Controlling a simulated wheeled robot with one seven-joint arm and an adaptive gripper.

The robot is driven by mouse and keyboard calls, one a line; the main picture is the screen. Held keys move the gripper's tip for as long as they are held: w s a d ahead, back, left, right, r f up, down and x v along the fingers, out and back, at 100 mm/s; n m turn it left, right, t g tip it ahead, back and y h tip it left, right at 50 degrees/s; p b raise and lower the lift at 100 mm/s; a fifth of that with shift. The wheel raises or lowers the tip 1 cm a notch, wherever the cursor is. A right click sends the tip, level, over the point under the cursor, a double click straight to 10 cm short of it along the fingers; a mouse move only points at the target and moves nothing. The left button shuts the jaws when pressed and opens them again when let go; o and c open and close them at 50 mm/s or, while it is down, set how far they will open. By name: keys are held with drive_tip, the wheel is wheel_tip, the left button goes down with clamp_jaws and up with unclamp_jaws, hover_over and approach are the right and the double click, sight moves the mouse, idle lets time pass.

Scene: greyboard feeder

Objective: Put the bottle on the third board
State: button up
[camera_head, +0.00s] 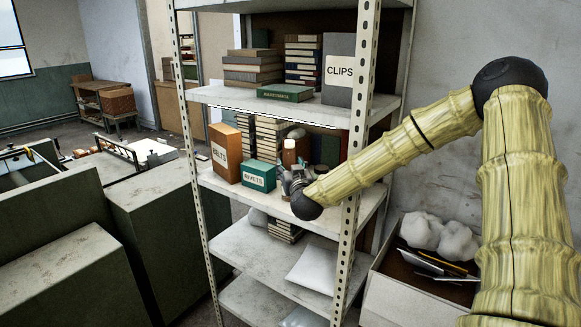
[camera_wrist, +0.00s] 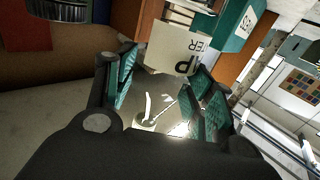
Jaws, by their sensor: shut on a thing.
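The bottle (camera_head: 289,156) looks amber-brown in the head view, upright among my fingers, its lower part hidden by them. In the wrist view the bottle (camera_wrist: 172,50) shows a cream label with partial lettering and sits between the two teal-padded fingers. My gripper (camera_head: 293,181) is shut on it; its fingers also show in the wrist view (camera_wrist: 162,78). The gripper is over the shelf board (camera_head: 225,184) that bears the BOLTS and RIVETS boxes. Whether the bottle's base touches that board cannot be seen.
The teal RIVETS box (camera_head: 259,176) stands just left of my gripper, and the orange BOLTS box (camera_head: 225,152) beyond it. The board with the CLIPS box (camera_head: 340,70) is overhead. A perforated post (camera_head: 352,170) stands close right.

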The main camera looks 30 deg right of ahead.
drive_tip(key=shift+f, duration=0.15)
drive_tip(key=o, duration=1.1)
drive_tip(key=shift+o, duration=0.2)
drive_tip(key=shift+r, duration=0.2)
drive_tip(key=b+v, duration=0.3)
drive_tip(key=v, duration=0.9)
drive_tip(key=s+a+f+n+g+y, duration=0.15)
drive_tip(key=s+a+f, duration=0.3)
drive_tip(key=f, duration=0.65)
drive_tip(key=s+a+f+n+g+y, duration=0.1)
drive_tip(key=s+a+f+g+y, duration=0.2)
drive_tip(key=a+f, duration=0.55)
drive_tip(key=s+a+f+n+g+y, duration=0.1)
drive_tip(key=s+a+f+g+y, duration=0.15)
drive_tip(key=f, duration=1.15)
drive_tip(key=s+a+f+g, duration=0.2)
drive_tip(key=s+f, duration=0.4)
drive_tip(key=s, duration=0.4)
drive_tip(key=s+a+f+g, duration=0.3)
drive_tip(key=s+f, duration=0.3)
drive_tip(key=s, duration=0.4)
drive_tip(key=s+a+f+g, duration=0.3)
drive_tip(key=s+f, duration=0.4)
drive_tip(key=s, duration=0.4)
drive_tip(key=shift+g, duration=0.8)
